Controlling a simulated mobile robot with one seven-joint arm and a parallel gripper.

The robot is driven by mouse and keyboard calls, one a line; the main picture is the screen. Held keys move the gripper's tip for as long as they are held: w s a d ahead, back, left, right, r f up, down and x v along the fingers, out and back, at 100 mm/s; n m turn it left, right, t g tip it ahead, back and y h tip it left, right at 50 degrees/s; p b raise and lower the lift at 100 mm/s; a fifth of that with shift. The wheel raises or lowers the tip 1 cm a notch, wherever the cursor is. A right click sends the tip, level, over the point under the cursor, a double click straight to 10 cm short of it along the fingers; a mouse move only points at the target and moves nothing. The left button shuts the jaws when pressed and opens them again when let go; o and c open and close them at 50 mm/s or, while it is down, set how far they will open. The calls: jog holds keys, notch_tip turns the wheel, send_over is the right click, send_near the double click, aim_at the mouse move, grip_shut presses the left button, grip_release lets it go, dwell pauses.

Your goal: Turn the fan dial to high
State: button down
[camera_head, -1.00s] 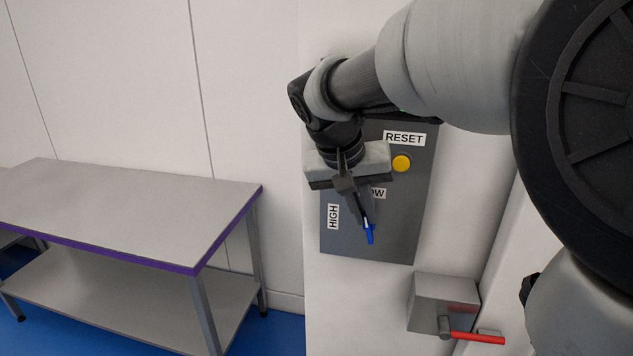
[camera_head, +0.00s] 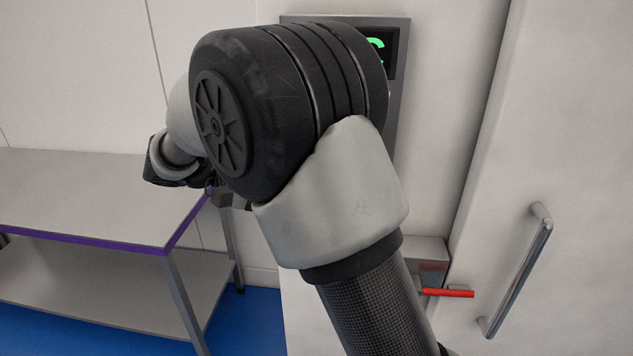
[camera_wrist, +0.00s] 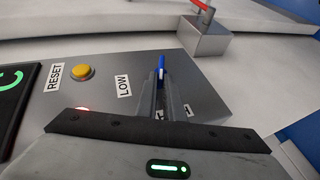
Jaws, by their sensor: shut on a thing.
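The fan dial (camera_wrist: 161,66) shows in the wrist view as a narrow blue handle on the grey control panel (camera_wrist: 205,101). My gripper (camera_wrist: 163,84) is shut on it, one finger on each side. The LOW label (camera_wrist: 124,86) is upper left of the fingers. Another white label (camera_wrist: 188,112), mostly hidden, is just right of them; its word cannot be read now.
A yellow RESET button (camera_wrist: 84,72) and a display with green characters (camera_wrist: 12,84) are left of the dial. A grey box with a red lever (camera_head: 447,293) and a door handle (camera_head: 520,270) are at right. A purple-edged table (camera_head: 80,200) stands left.

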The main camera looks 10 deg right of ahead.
jog(key=shift+a+f+n+h+b, duration=0.1)
jog(key=shift+f+n+h+b, duration=0.25)
jog(key=shift+h, duration=0.65)
jog(key=shift+a+f+n+h+b, duration=0.1)
jog(key=shift+f+n+h+b, duration=0.25)
jog(key=shift+h, duration=0.65)
jog(key=shift+f, duration=0.15)
jog(key=c, duration=1.9)
grip_release()
jog(key=shift+o, duration=0.2)
jog(key=s+a, duration=0.1)
jog(key=a, duration=1.6)
jog(key=shift+s+a, duration=0.15)
jog(key=shift+s, duration=0.05)
jog(key=shift+f, duration=0.1)
